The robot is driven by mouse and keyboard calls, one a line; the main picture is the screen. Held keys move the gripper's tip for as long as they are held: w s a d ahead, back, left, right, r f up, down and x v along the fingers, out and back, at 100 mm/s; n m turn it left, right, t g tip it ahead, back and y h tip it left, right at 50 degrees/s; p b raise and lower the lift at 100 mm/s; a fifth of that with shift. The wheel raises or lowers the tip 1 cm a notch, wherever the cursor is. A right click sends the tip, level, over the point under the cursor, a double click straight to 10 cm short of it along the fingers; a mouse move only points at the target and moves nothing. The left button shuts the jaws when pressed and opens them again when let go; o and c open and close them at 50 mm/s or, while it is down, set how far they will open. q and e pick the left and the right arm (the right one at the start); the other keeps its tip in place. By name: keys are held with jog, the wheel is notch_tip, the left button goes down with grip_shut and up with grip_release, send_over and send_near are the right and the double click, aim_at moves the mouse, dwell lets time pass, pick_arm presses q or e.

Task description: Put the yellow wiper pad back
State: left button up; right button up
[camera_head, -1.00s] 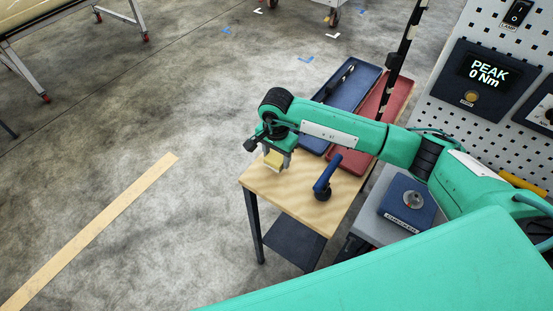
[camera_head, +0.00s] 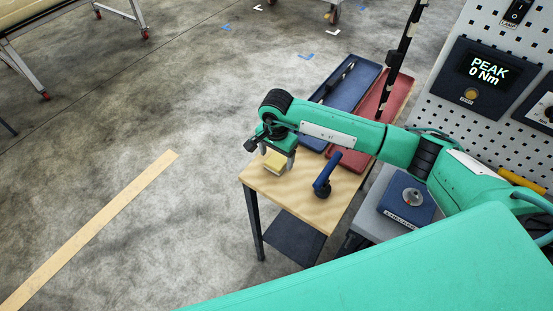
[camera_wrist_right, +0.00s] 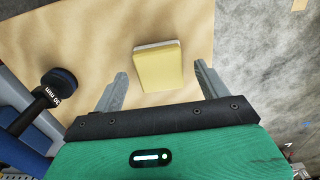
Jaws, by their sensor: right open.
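The yellow wiper pad (camera_head: 274,162) lies on the wooden top of the small table (camera_head: 306,202), near its left corner. In the right wrist view the pad (camera_wrist_right: 160,68) is a yellow block with a pale edge along its far side. My right gripper (camera_head: 277,155) is above the pad with its jaws apart. In the wrist view the fingers of this gripper (camera_wrist_right: 163,78) stand on either side of the pad, with a gap at each side. My left gripper is not in view.
Blue (camera_head: 352,92) and red (camera_head: 347,160) trays lie behind. The checker box (camera_head: 407,199) and pegboard (camera_head: 432,108) are at right.

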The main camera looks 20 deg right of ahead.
aim_at(276, 160)
notch_tip(276, 160, up, 10)
jog(key=b, duration=0.3)
dwell(0.5)
